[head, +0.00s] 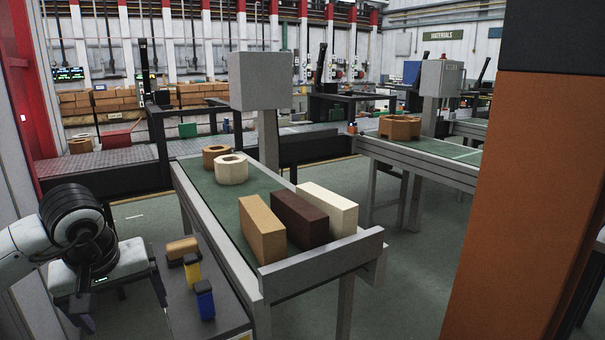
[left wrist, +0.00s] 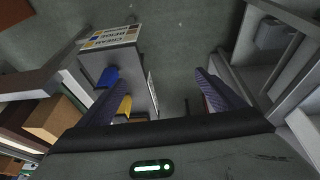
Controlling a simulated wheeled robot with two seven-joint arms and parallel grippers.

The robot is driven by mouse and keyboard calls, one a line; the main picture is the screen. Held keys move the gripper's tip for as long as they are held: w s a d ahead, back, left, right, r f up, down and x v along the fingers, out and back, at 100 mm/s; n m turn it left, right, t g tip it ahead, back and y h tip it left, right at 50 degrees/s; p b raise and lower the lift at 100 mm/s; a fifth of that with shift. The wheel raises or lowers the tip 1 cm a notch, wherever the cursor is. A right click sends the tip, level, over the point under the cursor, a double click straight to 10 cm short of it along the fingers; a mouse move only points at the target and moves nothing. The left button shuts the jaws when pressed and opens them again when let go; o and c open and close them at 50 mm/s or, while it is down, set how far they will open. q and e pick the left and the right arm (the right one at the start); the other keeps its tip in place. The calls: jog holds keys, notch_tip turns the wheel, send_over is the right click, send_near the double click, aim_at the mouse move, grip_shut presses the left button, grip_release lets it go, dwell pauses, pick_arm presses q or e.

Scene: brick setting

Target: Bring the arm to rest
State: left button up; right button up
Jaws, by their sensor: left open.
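My left arm comes in from the left in the head view. Its left gripper (head: 120,308) hangs at the lower left, beside the small dark side table (head: 180,312), pointing down. The fingers are apart. In the left wrist view the two fingers of the left gripper (left wrist: 160,88) are spread with nothing seen between them but floor and the side table's edge. My right gripper is not in view.
The side table bears a tan piece (head: 182,249), a yellow piece (head: 193,272) and a blue piece (head: 205,300). Tan (head: 262,228), dark brown (head: 300,220) and cream (head: 328,209) bricks stand on a green-topped conveyor (head: 229,210). An orange-brown pillar (head: 530,200) stands at right.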

pick_arm(q)
jog(key=s+d+f+n+g+h, duration=0.1)
jog(key=s+d+f+h, duration=0.15)
jog(key=d, duration=0.45)
jog(key=s+d+f+n+g+h, duration=0.1)
jog(key=d+f+h, duration=0.25)
jog(key=d, duration=0.35)
jog(key=s+d+f+n+g+h, duration=0.1)
jog(key=s+d+f+h, duration=0.15)
jog(key=d, duration=0.55)
jog(key=s+d+r+n+t+h, duration=0.1)
jog(key=s+d+r+n+h, duration=0.3)
jog(key=d+r+n+h, duration=0.55)
jog(key=w+a+f+n+t+y, duration=0.1)
jog(key=w+a+f+n+t, duration=0.2)
jog(key=n+t, duration=0.7)
jog(key=w+a+f+n+t+y, duration=0.2)
jog(key=w+a+f+n+t, duration=0.15)
jog(key=n, duration=1.35)
jog(key=s+a+f+n+y, duration=0.2)
jog(key=a+f+n+y, duration=0.45)
jog(key=f+n, duration=0.45)
jog(key=s+a+f+n+g+y, duration=0.2)
jog(key=s+f+n+g, duration=0.1)
jog(key=s+f+n, duration=0.3)
jog(key=s+a+f+n+g+y, duration=0.2)
jog(key=s+f+n, duration=0.4)
jog(key=s+f, duration=0.3)
jog(key=shift+f+g, duration=0.65)
jog(key=shift+f, duration=0.15)
